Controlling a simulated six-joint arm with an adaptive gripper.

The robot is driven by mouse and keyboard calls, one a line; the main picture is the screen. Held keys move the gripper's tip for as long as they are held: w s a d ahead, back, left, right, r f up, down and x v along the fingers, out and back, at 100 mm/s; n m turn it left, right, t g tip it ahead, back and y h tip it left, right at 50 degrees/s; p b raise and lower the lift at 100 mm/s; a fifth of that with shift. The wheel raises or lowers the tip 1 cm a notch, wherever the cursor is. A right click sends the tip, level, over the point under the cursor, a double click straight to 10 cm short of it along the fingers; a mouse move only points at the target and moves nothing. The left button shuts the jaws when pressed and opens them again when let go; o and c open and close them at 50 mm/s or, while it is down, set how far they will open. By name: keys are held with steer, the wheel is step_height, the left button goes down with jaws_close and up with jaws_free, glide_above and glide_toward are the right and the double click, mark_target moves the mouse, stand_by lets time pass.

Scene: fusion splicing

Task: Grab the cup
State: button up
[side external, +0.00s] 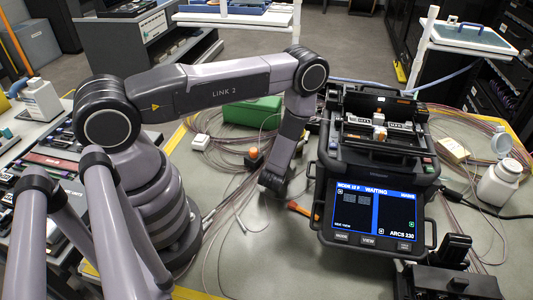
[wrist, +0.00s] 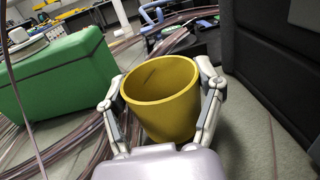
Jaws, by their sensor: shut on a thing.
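The yellow cup (wrist: 160,108) stands upright with its open mouth up in the wrist view. My gripper (wrist: 161,92) has one finger on each side of it, shut on its walls. The inside of the cup looks empty. In the side external view my gripper (side external: 275,181) is low over the bench, left of the splicer. The cup cannot be made out there, and I cannot tell whether it touches the bench.
The fusion splicer (side external: 375,168) stands close on the right, its screen reading "WAITING". A green case (side external: 250,112) lies behind my gripper, left of the cup in the wrist view (wrist: 62,78). Loose cables (side external: 232,160) cover the bench around. A white bottle (side external: 498,185) stands far right.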

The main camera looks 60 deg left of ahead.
steer(key=shift+c, duration=0.8)
